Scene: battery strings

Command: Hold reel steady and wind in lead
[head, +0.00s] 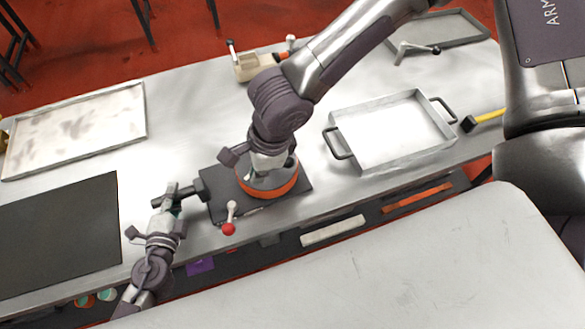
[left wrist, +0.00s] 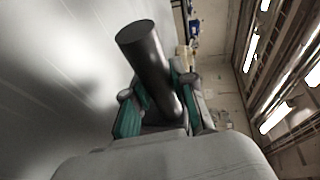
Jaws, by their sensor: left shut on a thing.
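The reel (head: 272,190), with an orange band around its lower edge, sits on a dark base plate (head: 218,207) near the bench's front edge. A crank with a red knob (head: 229,228) shows at its front left. My left gripper (head: 170,196) is shut on the dark handle (head: 192,190) that sticks out from the plate's left side. In the left wrist view the handle (left wrist: 142,55) is a dark cylinder between the green-padded fingers (left wrist: 160,105). My right gripper (head: 266,160) is over the top of the reel, and its fingertips are largely hidden. I cannot make out a loose lead.
A metal tray with two handles (head: 365,165) stands right of the reel. A flat tray (head: 75,128) and a black mat (head: 60,235) lie at left. A beige tool (head: 250,68) lies behind, and a yellow-handled tool (head: 488,116) at right. A pale surface (head: 370,270) is in front.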

